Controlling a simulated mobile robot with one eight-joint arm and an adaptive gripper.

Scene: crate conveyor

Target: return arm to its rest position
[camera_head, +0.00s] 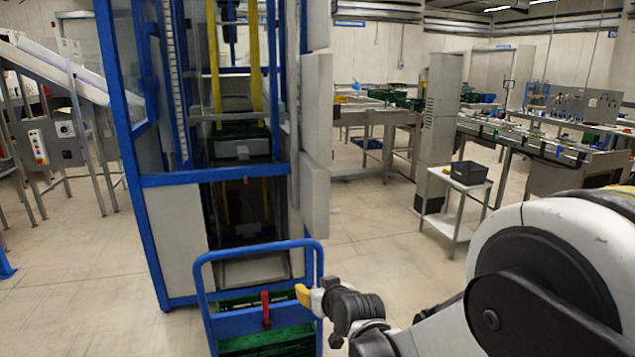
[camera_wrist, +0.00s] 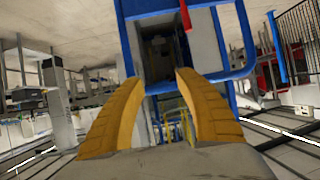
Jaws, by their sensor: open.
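My gripper (camera_head: 316,296) is at the lower middle of the head view, its yellow fingers close to the right side of the blue cart handle (camera_head: 203,297). I cannot tell whether it touches the handle. My white and black arm reaches in from the right of the head view.
A green crate (camera_head: 265,342) is in the blue cart. Behind stands a tall blue-framed lift (camera_head: 150,235) with a green crate (camera_head: 240,148) inside. A small table (camera_head: 455,182) with a dark bin (camera_head: 468,172) stands right. A sloping conveyor (camera_head: 60,65) is left. Floor between is clear.

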